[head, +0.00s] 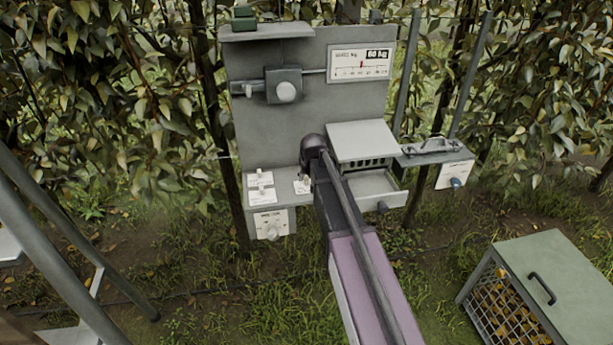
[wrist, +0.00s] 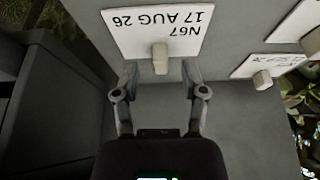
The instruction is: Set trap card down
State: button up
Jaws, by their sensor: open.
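A white trap card (wrist: 158,32) printed "N67 17 AUG 26" lies on the grey shelf (wrist: 240,120) in the wrist view, its print upside down. A pale peg-like grip (wrist: 160,58) stands at its edge. My gripper (wrist: 160,75) is open, with one fingertip on each side of the grip and a gap between. In the head view the card (head: 301,187) shows just left of my arm, which hides the gripper there.
More white cards (head: 261,187) lie to the left on the shelf; one also shows in the wrist view (wrist: 268,65). A grey box with an open drawer (head: 375,187) stands close on the right. A green-lidded crate (head: 560,275) stands lower right.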

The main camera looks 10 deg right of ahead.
jog(key=p+v, duration=0.8)
jog(key=v, duration=0.1)
jog(key=shift+r, duration=0.3)
jog(key=shift+s, duration=0.1)
dwell(0.6)
jog(key=s+f+g, duration=0.1)
jog(key=s+g, duration=0.3)
jog(key=s, duration=2)
jog(key=shift+a+f+g, duration=0.25)
jog(key=shift+a+g, duration=0.05)
jog(key=shift+a, duration=0.15)
